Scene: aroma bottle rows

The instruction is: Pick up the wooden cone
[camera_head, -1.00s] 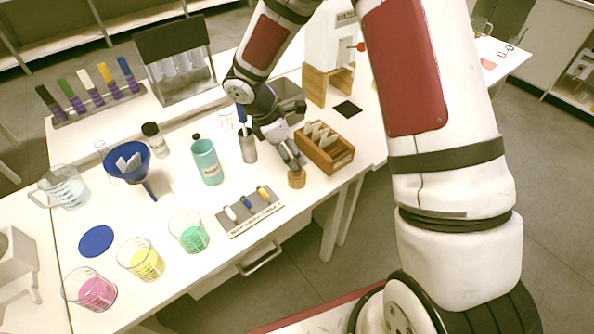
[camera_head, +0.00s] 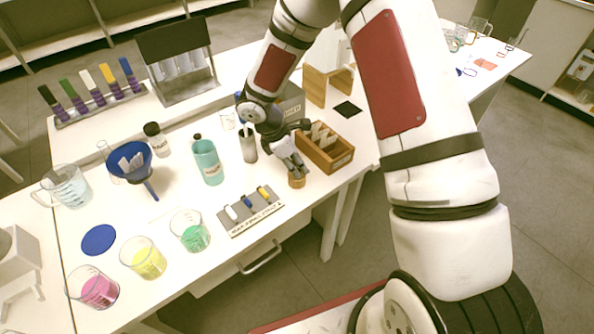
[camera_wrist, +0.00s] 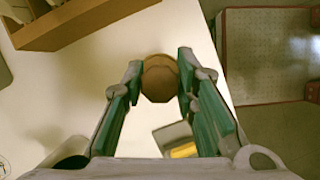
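The wooden cone (camera_head: 297,181) is a small brown round piece standing on the white table near its front edge, right of the small labelled rack. In the wrist view the cone (camera_wrist: 160,78) shows from above as a round top over a wider base. My gripper (camera_head: 294,170) is directly above it in the head view. In the wrist view my gripper (camera_wrist: 157,75) is open, its green-padded fingers on either side of the cone. Small gaps seem to show between pads and cone; contact cannot be told for sure.
A wooden box with paper packets (camera_head: 338,160) stands close behind and right of the cone. The grey rack with coloured pieces (camera_head: 232,228) lies to its left. The table's front edge is close.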

